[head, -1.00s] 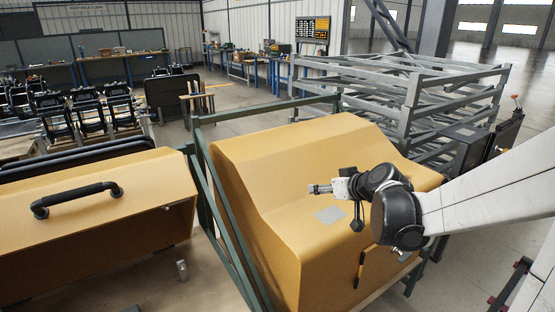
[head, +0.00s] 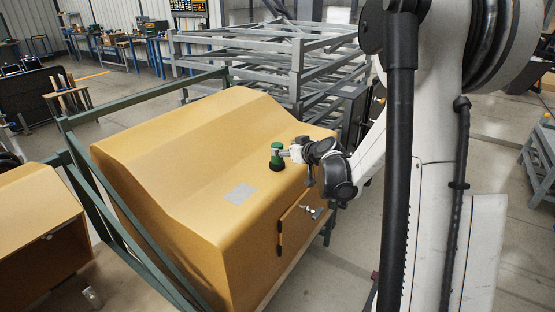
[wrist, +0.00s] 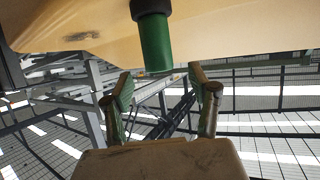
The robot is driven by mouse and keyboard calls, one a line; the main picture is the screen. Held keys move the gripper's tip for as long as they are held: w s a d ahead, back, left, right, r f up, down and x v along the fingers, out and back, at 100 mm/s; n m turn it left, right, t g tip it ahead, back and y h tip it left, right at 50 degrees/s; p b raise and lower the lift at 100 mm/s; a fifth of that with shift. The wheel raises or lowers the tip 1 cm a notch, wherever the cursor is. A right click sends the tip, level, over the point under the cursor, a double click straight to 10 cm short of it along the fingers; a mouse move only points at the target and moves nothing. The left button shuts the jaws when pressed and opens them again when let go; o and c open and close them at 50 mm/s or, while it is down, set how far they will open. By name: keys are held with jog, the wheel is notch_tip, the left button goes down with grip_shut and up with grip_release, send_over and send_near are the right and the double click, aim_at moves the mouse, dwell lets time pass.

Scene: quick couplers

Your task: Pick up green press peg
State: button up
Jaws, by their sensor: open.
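The green press peg (head: 276,149) stands on the tan housing (head: 190,150), with a black collar at its base. In the wrist view the peg (wrist: 157,45) hangs from the top edge, its green end pointing at the gap between my fingers. My gripper (wrist: 161,80) is open, one finger on each side of the gap, and the peg's end is just beyond the fingertips. In the head view my gripper (head: 288,152) is right beside the peg, on its right. Whether a finger touches it cannot be told.
A grey plate (head: 240,194) lies on the housing's slope. A small door with a metal latch (head: 313,212) is on its front. A green frame (head: 75,150) stands at left, and grey stacked racks (head: 270,65) stand behind.

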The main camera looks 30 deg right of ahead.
aim_at(277, 144)
jog(key=shift+x, duration=3.15)
jog(key=shift+r, duration=0.1)
jog(key=shift+c, duration=0.4)
jog(key=c, duration=1.3)
jog(key=shift+r, duration=0.1)
jog(key=shift+r, duration=0.55)
notch_tip(277, 144, up, 3)
jog(key=shift+f, duration=0.2)
jog(key=s+a+r, duration=0.1)
jog(key=a+r, duration=0.1)
jog(key=a, duration=0.1)
jog(key=s+a+r+p, duration=0.1)
jog(key=a+r, duration=0.1)
jog(key=a, duration=0.2)
jog(key=s+a+r, duration=0.1)
jog(key=a+r, duration=0.2)
jog(key=a, duration=0.1)
jog(key=shift+a, duration=0.1)
